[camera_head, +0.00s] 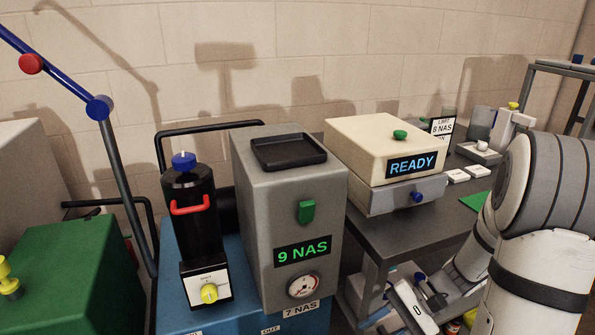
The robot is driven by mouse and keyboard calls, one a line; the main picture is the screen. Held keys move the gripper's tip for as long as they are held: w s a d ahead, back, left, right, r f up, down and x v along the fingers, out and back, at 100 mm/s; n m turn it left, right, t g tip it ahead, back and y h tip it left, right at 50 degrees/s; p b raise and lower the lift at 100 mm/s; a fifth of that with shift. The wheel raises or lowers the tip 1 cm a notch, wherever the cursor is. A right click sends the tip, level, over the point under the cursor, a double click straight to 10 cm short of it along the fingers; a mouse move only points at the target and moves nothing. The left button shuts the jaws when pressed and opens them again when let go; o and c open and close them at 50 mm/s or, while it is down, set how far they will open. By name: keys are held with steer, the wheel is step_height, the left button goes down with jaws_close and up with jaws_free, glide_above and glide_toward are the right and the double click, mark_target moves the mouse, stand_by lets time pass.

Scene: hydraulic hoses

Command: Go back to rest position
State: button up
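My arm (545,250), white and grey with dark bands, comes in at the right edge and bends down toward the lower middle right. Its far end, which looks like my gripper (412,306), is low beside the dark table, in front of the lower shelf. The fingers are small and partly hidden, so I cannot tell whether they are open or shut, or whether they hold anything.
A grey unit (257,215) reading "9 NAS" stands on a blue base beside a black cylinder (190,225). A cream-lidded box (370,145) reading "READY" sits on the dark table (400,235). A green box (70,280) and blue-jointed pole (128,195) stand left.

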steer(key=s+r+n+t+h+p, duration=0.1)
steer(key=s+r+n+h+p, duration=0.1)
steer(key=r, duration=0.5)
steer(key=s+r+n+t+h+p, duration=0.1)
steer(key=r+n+t+h+p, duration=0.1)
steer(key=r+h+p, duration=0.3)
steer(key=s+a+r+n+t+h+p, duration=0.1)
steer(key=s+r+n+t+h+p, duration=0.1)
steer(key=r, duration=0.9)
steer(key=n+h+p, duration=0.1)
steer(key=h+p, duration=0.1)
steer(key=shift+s+r+p, duration=0.2)
steer(key=shift+s+p, duration=0.15)
steer(key=shift+s, duration=0.1)
